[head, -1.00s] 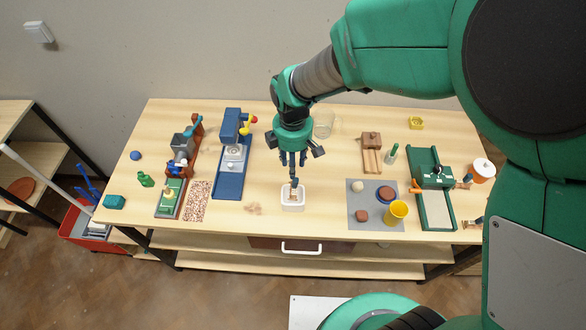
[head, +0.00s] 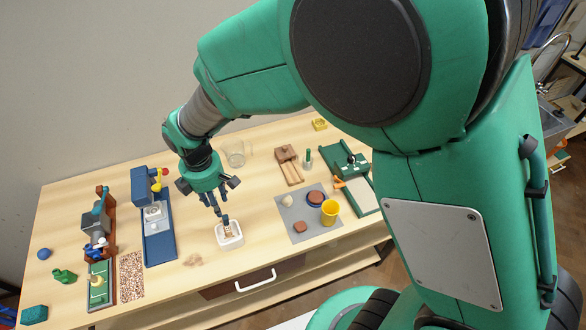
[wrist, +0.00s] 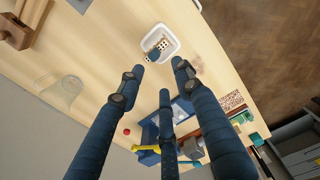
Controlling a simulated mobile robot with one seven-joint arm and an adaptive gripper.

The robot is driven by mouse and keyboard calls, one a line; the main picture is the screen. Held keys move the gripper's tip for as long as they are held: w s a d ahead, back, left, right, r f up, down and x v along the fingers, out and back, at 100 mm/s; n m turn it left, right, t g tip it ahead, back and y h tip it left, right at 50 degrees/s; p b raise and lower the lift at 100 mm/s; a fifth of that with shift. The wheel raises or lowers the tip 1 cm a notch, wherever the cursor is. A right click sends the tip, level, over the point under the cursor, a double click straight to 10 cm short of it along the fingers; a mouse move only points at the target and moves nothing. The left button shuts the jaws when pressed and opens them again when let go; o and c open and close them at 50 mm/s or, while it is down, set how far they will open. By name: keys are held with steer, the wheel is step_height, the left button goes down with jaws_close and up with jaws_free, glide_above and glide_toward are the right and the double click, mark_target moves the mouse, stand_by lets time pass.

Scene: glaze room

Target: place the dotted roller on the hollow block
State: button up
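A small tan piece with dark dots lies in a white square dish near the front edge of the table; it looks like the dotted roller (wrist: 165,44). My gripper (head: 221,214) points down over the dish. In the wrist view its fingers (wrist: 160,75) are spread apart, with nothing visibly clasped between them. Whether a fingertip touches the roller I cannot tell. A yellow square piece with a hollow top (head: 320,124) stands at the back of the table; it may be the hollow block.
The white dish (head: 230,242) stands on bare wood. Tan crumbs (head: 194,260) and a blue machine (head: 158,238) are to its left. A grey mat (head: 297,235) with a yellow cup (head: 329,211) is to its right. A clear glass (head: 235,153) stands behind.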

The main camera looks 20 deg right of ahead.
steer(key=s+d+r+m+t, duration=0.1)
steer(key=d+r+m, duration=0.4)
steer(key=d+r, duration=0.5)
steer(key=s+d+r+m+t, duration=0.4)
steer(key=s+d+r+m, duration=0.9)
steer(key=s+r, duration=0.3)
steer(key=shift+s+d+r, duration=0.35)
steer(key=shift+s+d, duration=0.1)
steer(key=shift+s, duration=0.15)
steer(key=shift+f, duration=0.1)
step_height(320, 180, down, 10)
steer(key=b, duration=0.9)
steer(key=shift+r+b, duration=0.25)
steer(key=shift+b, duration=0.1)
